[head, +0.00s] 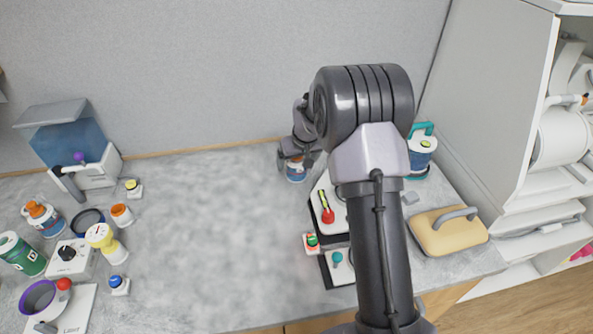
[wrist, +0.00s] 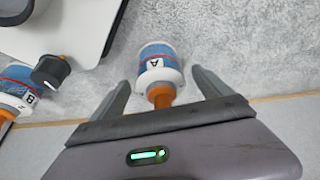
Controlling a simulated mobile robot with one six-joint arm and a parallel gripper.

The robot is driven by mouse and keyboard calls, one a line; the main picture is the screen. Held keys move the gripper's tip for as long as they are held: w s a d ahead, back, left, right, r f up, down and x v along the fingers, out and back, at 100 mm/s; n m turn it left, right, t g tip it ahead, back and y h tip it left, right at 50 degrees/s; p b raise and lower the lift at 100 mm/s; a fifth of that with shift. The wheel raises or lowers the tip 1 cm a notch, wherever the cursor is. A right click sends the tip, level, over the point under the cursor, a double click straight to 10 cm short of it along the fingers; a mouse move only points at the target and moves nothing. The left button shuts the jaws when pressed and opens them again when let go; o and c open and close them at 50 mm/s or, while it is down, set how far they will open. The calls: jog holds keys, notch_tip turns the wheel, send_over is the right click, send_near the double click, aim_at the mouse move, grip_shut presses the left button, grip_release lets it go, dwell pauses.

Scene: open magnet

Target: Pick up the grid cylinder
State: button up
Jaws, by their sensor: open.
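No thing in view is clearly marked as the grid cylinder, so I cannot tell which one it is. My gripper (wrist: 160,79) is open, its fingers on either side of a blue-and-white cylindrical bottle (wrist: 156,56) with an orange neck and a letter A. The neck points toward the gripper's palm, and I cannot tell whether the fingers touch it. In the head view my gripper (head: 297,158) is at the back of the counter, partly hiding a small blue-and-white thing (head: 296,174) below it.
A teal-handled canister (head: 421,152) and yellow case (head: 447,234) stand right of my arm. The counter's middle is clear.

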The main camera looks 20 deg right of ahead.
jog(key=x, duration=0.2)
jog(key=shift+w+f, duration=0.15)
jog(key=shift+f, duration=0.15)
jog(key=shift+r, duration=0.15)
jog(key=shift+c, duration=0.9)
jog(key=c, duration=1.6)
notch_tip(320, 180, up, 10)
jog(key=p, duration=0.3)
jog(key=shift+c, duration=0.2)
jog(key=shift+n, duration=0.3)
jog(key=s+a+f+b, duration=0.1)
jog(key=s+a+b, duration=0.1)
jog(key=s+a, duration=0.2)
jog(key=s+a+f+b, duration=0.2)
jog(key=s+a, duration=0.2)
jog(key=s, duration=0.3)
jog(key=s+a+f+b, duration=0.1)
jog(key=s+a+f, duration=0.1)
jog(key=s+a, duration=0.2)
jog(key=shift+s+a+f+b, duration=0.1)
jog(key=shift+s+a+b, duration=0.1)
jog(key=shift+s, duration=0.2)
jog(key=shift+s+a+f+b, duration=0.1)
jog(key=shift+s+b, duration=0.1)
jog(key=shift+s, duration=0.25)
jog(key=shift+s+a, duration=0.15)
jog(key=shift+s, duration=0.3)
jog(key=shift+f, duration=0.1)
